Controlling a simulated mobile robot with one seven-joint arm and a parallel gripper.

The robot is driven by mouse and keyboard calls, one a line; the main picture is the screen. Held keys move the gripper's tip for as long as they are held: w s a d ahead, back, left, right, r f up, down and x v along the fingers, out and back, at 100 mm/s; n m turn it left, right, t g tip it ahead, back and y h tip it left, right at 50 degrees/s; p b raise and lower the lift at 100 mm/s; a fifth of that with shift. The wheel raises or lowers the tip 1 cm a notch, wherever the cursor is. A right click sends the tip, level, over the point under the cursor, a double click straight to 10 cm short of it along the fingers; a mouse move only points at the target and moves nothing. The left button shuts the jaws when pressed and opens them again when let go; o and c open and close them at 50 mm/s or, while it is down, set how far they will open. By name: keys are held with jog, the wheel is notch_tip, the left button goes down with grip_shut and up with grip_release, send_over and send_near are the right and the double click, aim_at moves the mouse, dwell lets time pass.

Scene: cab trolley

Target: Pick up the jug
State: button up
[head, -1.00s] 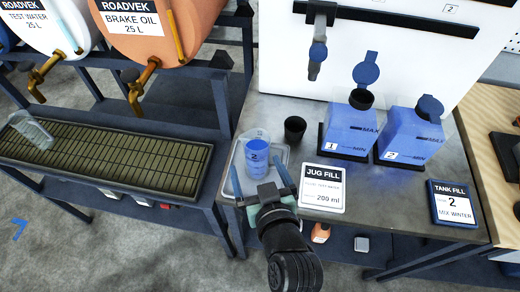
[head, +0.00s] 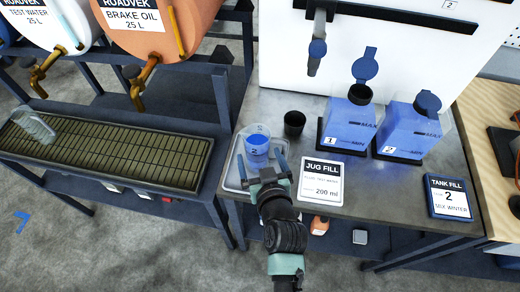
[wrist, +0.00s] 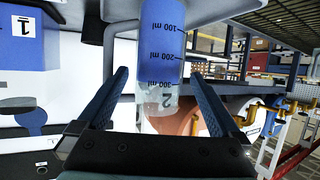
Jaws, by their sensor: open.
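The jug (head: 257,143) is a clear measuring cup holding blue liquid and marked 2. It stands in a shallow clear tray (head: 232,180) at the left front corner of the grey bench. My gripper (head: 264,165) is open at the near side of the jug and covers part of its lower side. In the wrist view the jug (wrist: 163,45) shows upside down with its scale marks, in line with the gap between the open fingers (wrist: 160,75). I cannot tell whether a finger touches it.
A small black cup (head: 294,123) stands right of the jug. A JUG FILL card (head: 320,180) lies close to the right of my gripper. Two blue tanks (head: 348,128) stand behind. Another clear jug (head: 38,128) lies on the drip grate (head: 110,153) at left.

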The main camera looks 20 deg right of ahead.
aim_at(255, 141)
jog(key=shift+p+x, duration=0.45)
jog(key=shift+x, duration=1.9)
jog(key=shift+s+d, duration=0.1)
jog(key=c, duration=1.1)
jog(key=shift+r, duration=0.1)
jog(key=shift+c, duration=0.7)
